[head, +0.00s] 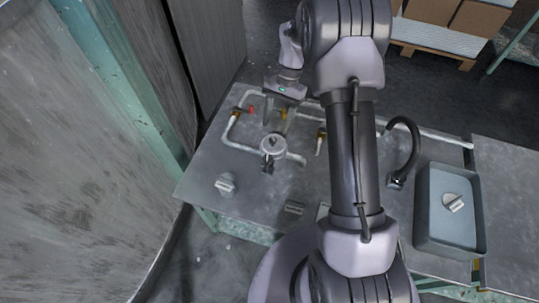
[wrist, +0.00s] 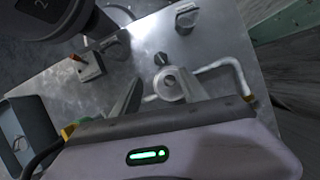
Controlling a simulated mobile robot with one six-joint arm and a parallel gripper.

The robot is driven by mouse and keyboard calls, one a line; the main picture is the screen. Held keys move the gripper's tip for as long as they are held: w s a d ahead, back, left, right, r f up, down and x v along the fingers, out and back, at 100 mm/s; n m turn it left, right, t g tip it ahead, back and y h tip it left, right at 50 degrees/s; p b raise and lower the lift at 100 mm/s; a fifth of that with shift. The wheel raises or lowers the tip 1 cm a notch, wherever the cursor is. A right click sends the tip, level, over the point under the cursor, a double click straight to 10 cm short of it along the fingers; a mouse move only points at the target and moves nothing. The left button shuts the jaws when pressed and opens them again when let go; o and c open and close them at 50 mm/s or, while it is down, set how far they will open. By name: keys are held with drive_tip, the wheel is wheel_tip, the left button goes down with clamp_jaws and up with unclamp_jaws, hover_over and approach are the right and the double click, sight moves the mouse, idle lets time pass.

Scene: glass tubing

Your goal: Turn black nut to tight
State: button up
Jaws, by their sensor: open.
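A round light-grey fitting (head: 273,146) stands among white pipes on the grey metal table. A small dark piece (head: 268,168) sticks out at its front; it may be the black nut, but it is too small to tell. The wrist view also shows the fitting (wrist: 170,86) and the dark piece (wrist: 160,59). My gripper (head: 275,117) is just behind and above the fitting in the head view. In the wrist view its open fingers (wrist: 157,94) lie to either side of the fitting, with nothing visibly held. Contact cannot be told.
White pipes with a red-handled valve (head: 251,109) and a brass joint (head: 321,133) run along the table. A grey knob (head: 226,184) and a small block (head: 293,209) are nearer the front edge. A black curved spout (head: 412,145) and grey basin (head: 424,215) are right.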

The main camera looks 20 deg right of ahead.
sight(268, 158)
drive_tip(key=b+x, duration=0.4)
drive_tip(key=x, duration=0.8)
drive_tip(key=shift+a+f, duration=0.15)
drive_tip(key=shift+f, duration=0.25)
drive_tip(key=shift+c, duration=0.3)
